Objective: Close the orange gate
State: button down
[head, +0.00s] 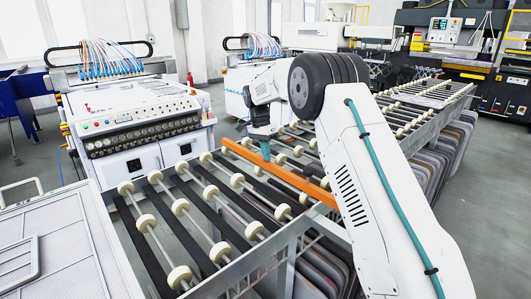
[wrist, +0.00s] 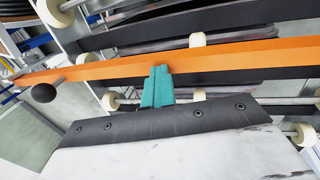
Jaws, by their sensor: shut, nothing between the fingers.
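The orange gate (head: 290,179) is a long flat bar lying across the roller conveyor, from its far side to its near side in the head view. In the wrist view the orange gate (wrist: 225,66) spans the picture from left to right. My gripper (head: 266,157) has teal fingers, shut and empty, at the bar's far half. In the wrist view the closed tips of my gripper (wrist: 160,70) overlap the bar's lower edge; I cannot tell whether they touch it. A black ball knob (wrist: 43,93) on a short grey stem shows by the bar's left part.
The roller conveyor (head: 228,287) has white wheels and black strips on both sides of the bar. A white control cabinet (head: 140,120) with hoses stands left of it. Stacked grey panels (head: 447,150) sit beneath the conveyor. Grey floor (head: 490,215) is clear at the right.

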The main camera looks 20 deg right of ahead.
jog(key=shift+s+f, duration=0.15)
jog(key=shift+f, duration=0.5)
jog(key=v, duration=0.5)
jog(key=shift+s+d+r, duration=0.15)
jog(key=shift+s+r, duration=0.05)
jog(key=shift+r, duration=0.15)
jog(key=w+a+r, duration=0.2)
jog(key=w+r, duration=0.4)
jog(key=r, duration=0.1)
jog(key=shift+w+a, duration=0.1)
jog(key=shift+a, duration=0.05)
